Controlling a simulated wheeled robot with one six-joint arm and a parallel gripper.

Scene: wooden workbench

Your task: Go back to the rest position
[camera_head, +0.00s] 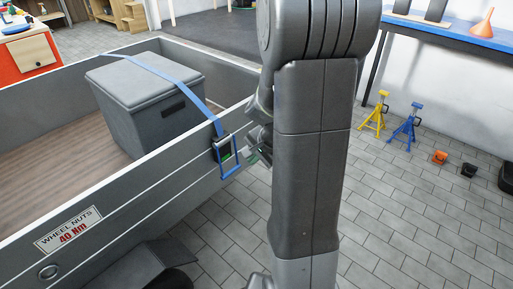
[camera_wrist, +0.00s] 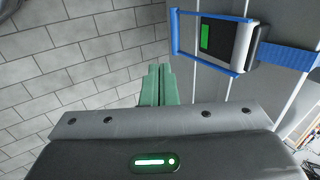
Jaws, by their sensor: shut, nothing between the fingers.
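My gripper shows in the wrist view (camera_wrist: 157,84) with its green fingers shut together and empty. In the head view the gripper (camera_head: 255,157) is partly hidden behind my arm, close beside the blue ratchet handle (camera_head: 229,160) on the trailer's side wall. The ratchet handle also shows in the wrist view (camera_wrist: 207,69), to the right of the fingers and apart from them. A blue strap (camera_head: 167,73) runs from the ratchet over the grey lidded box (camera_head: 150,125) in the trailer.
The grey trailer wall (camera_head: 130,190) stands just left of my arm. Blue (camera_head: 407,125) and yellow (camera_head: 376,112) stands, an orange item (camera_head: 439,157) and a blue-topped bench (camera_head: 460,35) are at the right. The tiled floor (camera_head: 400,220) is clear at the lower right.

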